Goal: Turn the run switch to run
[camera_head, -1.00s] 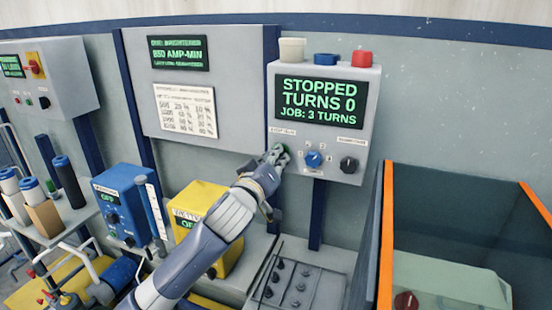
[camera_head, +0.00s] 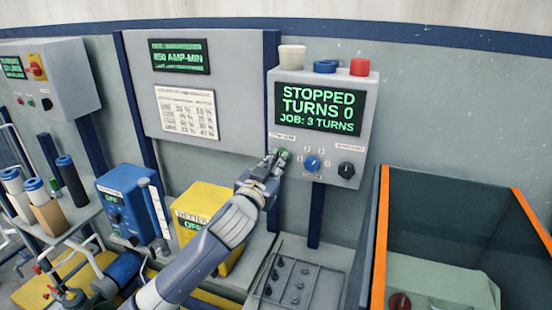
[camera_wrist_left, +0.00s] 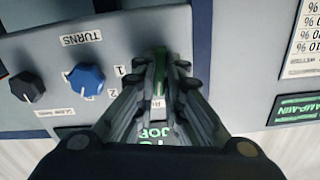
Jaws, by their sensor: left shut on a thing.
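The control box (camera_head: 325,125) on the wall has a display (camera_head: 320,106) reading STOPPED, TURNS 0, JOB: 3 TURNS. The green run switch (camera_head: 283,152) is at the lower left of the box, mostly covered by my left gripper (camera_head: 279,159). In the left wrist view, the fingers of my left gripper (camera_wrist_left: 160,88) are closed around the green switch (camera_wrist_left: 159,68), one on each side. A label partly shows between the fingers. The switch's exact angle is hard to tell. My right gripper is not in view.
A blue knob (camera_head: 312,163) and a black knob (camera_head: 346,170) sit to the right of the switch. Below are a yellow unit (camera_head: 203,210) and a rack with dark pegs. An orange-edged tank (camera_head: 383,240) stands at the right.

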